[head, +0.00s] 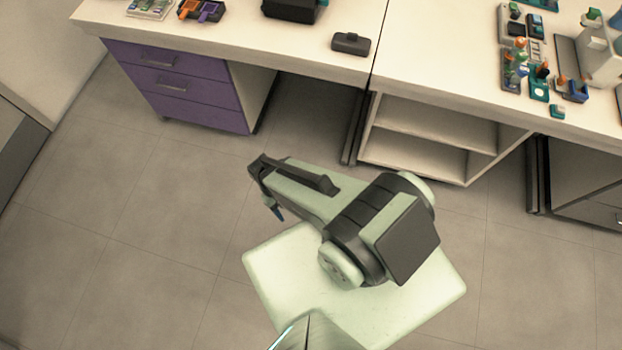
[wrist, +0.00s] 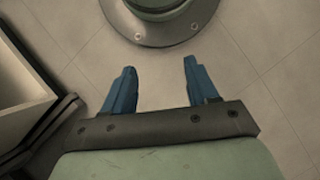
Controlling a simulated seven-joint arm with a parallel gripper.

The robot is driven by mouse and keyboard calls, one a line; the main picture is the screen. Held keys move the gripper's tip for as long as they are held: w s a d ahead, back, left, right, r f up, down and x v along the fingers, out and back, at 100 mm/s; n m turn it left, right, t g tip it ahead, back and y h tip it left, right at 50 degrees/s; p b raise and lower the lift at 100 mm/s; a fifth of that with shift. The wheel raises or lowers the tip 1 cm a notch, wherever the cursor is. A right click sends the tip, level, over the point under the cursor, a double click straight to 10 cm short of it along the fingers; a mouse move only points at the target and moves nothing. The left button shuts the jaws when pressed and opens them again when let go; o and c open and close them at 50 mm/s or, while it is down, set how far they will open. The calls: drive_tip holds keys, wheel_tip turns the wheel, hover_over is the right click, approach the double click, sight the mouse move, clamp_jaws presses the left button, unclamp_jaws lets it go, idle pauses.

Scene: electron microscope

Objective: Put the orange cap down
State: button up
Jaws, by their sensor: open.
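My gripper (wrist: 158,85) shows in the wrist view with its two blue fingers wide apart and nothing between them, above the floor. In the head view my gripper (head: 275,213) hangs over the floor in front of the benches, with only a blue fingertip showing. No orange cap is clear in my gripper. Small orange bits show among the items at the right of the bench, such as an orange-topped item (head: 541,70), but they are too small to tell whether one is the cap.
The left bench (head: 240,45) has purple drawers (head: 175,85) below and a dark small device (head: 351,44) on top.

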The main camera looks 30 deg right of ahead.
drive_tip(key=s+d+m+g+y, duration=0.1)
drive_tip(key=s+d+m, duration=0.1)
drive_tip(key=s+d, duration=0.4)
drive_tip(key=shift+m, duration=0.3)
drive_tip(key=shift+o, duration=0.6)
drive_tip(key=shift+s+d, duration=0.35)
drive_tip(key=shift+w, duration=0.1)
